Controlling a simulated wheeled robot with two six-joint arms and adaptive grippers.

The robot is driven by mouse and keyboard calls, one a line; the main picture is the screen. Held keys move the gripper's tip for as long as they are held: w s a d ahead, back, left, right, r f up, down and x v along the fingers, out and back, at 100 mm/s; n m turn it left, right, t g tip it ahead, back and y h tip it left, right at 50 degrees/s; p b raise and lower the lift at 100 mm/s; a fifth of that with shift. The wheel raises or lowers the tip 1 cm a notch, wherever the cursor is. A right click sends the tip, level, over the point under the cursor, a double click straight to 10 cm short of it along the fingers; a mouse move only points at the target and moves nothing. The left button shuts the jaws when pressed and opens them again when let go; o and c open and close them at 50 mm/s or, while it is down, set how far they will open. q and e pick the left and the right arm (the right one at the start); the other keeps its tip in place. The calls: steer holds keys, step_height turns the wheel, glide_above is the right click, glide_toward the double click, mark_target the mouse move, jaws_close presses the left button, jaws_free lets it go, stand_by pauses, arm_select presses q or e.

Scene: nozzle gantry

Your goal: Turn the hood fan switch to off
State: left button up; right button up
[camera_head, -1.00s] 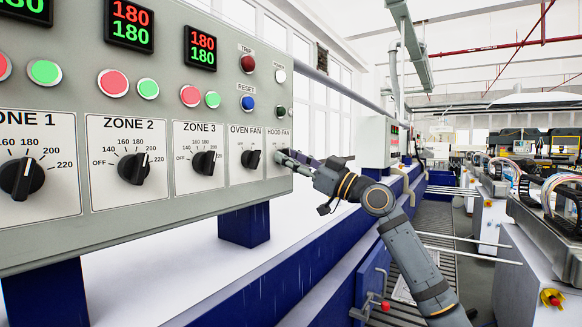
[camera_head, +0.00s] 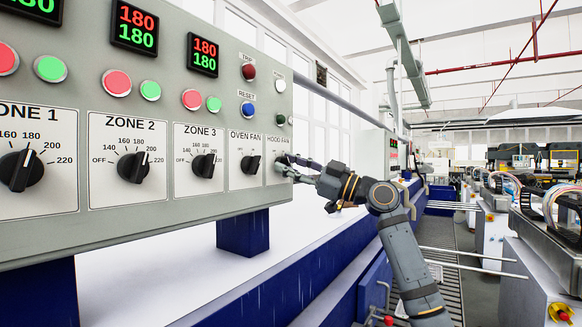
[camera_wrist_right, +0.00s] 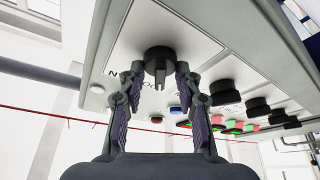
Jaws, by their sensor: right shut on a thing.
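The hood fan switch is a black rotary knob on a white plate at the right end of the grey control panel (camera_head: 150,235). In the head view my right gripper (camera_head: 286,163) is at this plate, just under the HOOD FAN label, and its fingers largely cover the knob. In the right wrist view the knob (camera_wrist_right: 158,58) sits between the tips of my right gripper (camera_wrist_right: 160,75), one finger on each side, shut on it. The knob's pointer setting cannot be read. My left gripper is not in view.
The oven fan knob (camera_head: 251,164) is just left of the hood fan plate, with the zone 3 knob (camera_head: 204,165) beyond it. Blue (camera_head: 248,109) and red (camera_head: 249,72) buttons are above. Right of the panel is an open aisle beside a blue machine frame.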

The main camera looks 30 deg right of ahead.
mark_target(283, 121)
steer(key=o, duration=1.2)
steer(key=shift+c, duration=0.2)
step_height(283, 121, up, 10)
